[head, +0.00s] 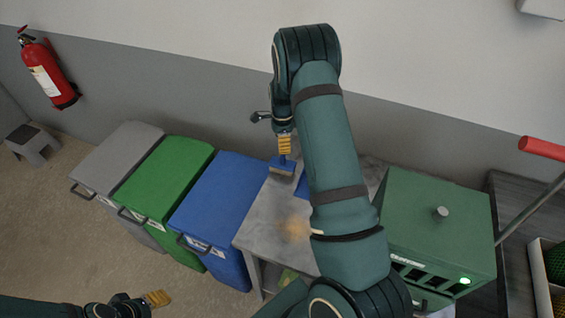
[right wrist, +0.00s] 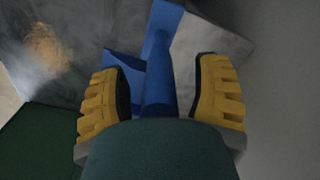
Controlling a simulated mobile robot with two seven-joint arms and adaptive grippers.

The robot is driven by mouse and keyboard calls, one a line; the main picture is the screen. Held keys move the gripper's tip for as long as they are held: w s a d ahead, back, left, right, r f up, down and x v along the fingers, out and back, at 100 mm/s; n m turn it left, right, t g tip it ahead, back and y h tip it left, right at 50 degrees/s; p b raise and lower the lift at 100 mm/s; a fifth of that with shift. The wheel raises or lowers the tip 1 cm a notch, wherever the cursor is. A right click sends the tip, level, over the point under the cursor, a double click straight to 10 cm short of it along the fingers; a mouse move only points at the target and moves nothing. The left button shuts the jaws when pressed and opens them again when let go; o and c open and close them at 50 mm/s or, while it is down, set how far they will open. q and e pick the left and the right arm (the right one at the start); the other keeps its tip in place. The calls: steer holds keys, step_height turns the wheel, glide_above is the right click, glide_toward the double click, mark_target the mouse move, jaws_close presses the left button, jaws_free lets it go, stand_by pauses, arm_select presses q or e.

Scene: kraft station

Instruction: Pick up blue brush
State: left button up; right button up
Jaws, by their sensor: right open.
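The blue brush (head: 283,163) is on the grey worktop near its back left corner. My right gripper (head: 284,143) is directly above it in the head view. In the right wrist view, the brush's blue handle (right wrist: 158,72) runs between the two yellow fingers of my right gripper (right wrist: 161,92). The fingers are open, with a visible gap on each side of the handle. My palm hides the handle's near end. My left gripper (head: 157,298) is low at the left, far from the brush; its finger gap is not clear.
The grey worktop (head: 262,232) bears a brown stain. Another blue piece (head: 302,186) shows partly behind my right arm. Blue (head: 215,200), green (head: 165,175) and grey (head: 117,160) bins stand left. A green machine (head: 430,215) stands right. The wall is close behind.

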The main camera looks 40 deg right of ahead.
steer(key=shift+f, duration=0.7)
steer(key=shift+o, duration=0.2)
jaws_close()
